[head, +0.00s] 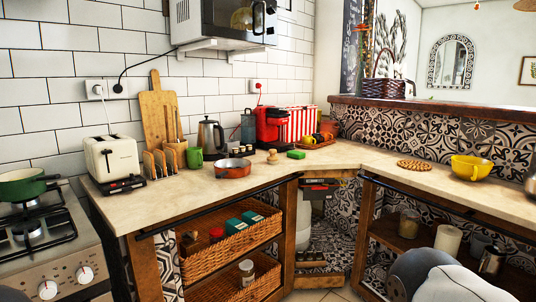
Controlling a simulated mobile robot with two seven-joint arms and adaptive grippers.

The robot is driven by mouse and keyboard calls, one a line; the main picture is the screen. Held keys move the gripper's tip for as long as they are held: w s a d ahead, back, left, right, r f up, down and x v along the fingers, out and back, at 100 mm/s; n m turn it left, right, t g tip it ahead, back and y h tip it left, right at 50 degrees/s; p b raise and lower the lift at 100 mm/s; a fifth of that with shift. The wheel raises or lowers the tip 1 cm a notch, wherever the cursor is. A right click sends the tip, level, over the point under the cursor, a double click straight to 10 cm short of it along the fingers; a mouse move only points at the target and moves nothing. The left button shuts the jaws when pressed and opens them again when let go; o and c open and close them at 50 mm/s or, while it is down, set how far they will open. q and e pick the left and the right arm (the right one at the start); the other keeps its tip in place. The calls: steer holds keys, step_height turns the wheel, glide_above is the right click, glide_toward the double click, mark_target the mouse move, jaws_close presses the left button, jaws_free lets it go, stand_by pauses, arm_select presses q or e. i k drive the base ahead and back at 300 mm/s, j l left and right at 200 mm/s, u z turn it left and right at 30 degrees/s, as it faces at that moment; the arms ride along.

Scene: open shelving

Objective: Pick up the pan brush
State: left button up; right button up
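A small brown wooden object that looks like the pan brush (272,156) stands on the countertop (335,162), near the corner. It is small in the picture, so its details are unclear. Neither gripper shows in the head view. Only a grey and white part of my arm shows at the bottom right, well apart from the brush.
A red coffee machine (271,128) stands behind the brush, with a kettle (211,137) further left. A yellow bowl (471,168) is on the right counter. Wicker baskets (232,242) sit on shelves below. The counter's front edge near the corner is clear.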

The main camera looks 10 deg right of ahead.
mark_target(272, 159)
steer(key=i+l+u, duration=0.2)
steer(key=i+l, duration=0.15)
steer(key=i+l+u, duration=0.25)
steer(key=i+l, duration=0.15)
steer(key=i+l+u, duration=0.2)
steer(key=l, duration=0.35)
steer(key=i, duration=0.1)
